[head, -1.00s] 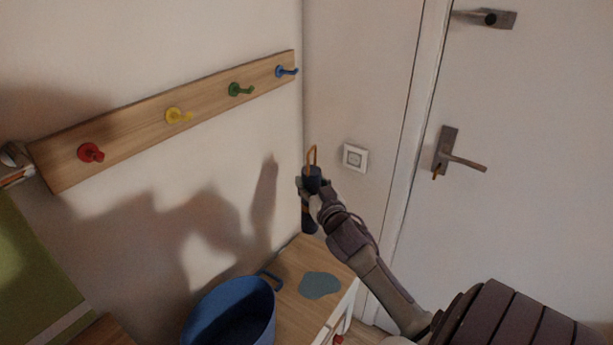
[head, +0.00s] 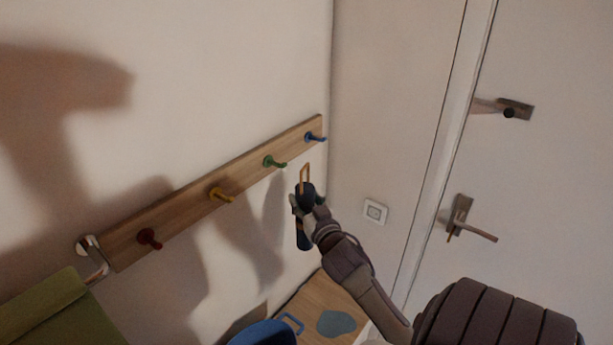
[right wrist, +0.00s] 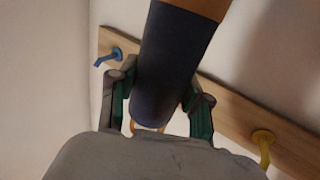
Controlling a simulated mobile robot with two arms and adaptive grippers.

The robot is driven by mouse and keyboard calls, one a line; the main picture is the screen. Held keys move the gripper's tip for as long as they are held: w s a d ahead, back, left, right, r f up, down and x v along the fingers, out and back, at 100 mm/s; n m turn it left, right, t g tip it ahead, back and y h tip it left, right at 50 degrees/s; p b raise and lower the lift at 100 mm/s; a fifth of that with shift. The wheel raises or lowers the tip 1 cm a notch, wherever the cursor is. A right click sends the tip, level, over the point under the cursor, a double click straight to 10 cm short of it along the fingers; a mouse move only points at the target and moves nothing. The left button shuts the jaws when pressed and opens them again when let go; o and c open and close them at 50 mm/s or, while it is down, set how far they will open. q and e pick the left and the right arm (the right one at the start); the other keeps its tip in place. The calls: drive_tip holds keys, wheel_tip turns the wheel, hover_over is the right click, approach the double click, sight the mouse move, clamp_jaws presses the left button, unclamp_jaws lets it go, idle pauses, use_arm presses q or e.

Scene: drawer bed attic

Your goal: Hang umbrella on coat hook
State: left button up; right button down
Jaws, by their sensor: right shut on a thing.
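The wooden coat rack (head: 243,185) carries a red hook (head: 149,239), a yellow hook (head: 220,195), a green hook (head: 273,162) and a blue hook (head: 314,137). The loop appears just below and between the green and blue hooks, not on either. My left gripper is out of view.
A wooden-topped cabinet (head: 306,300) with a blue-grey patch (head: 336,324) and a blue bin (head: 262,335) are below. A door with a handle (head: 470,228) is at right. Green fabric (head: 45,310) is at lower left.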

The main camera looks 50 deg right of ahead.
drive_tip(key=shift+w+a+f+b, duration=0.2)
drive_tip(key=shift+w+b, duration=0.45)
drive_tip(key=shift+w, duration=0.85)
drive_tip(key=shift+w+a+f+b, duration=0.1)
drive_tip(key=shift+w+f+b, duration=0.15)
drive_tip(key=shift+w+b, duration=0.85)
drive_tip(key=shift+w+a+f+b, duration=0.1)
drive_tip(key=shift+w+f+b, duration=0.15)
drive_tip(key=shift+w, duration=1.65)
drive_tip(key=shift+c, duration=2.1)
unclamp_jaws()
drive_tip(key=shift+f, duration=0.1)
drive_tip(key=v, duration=1.2)
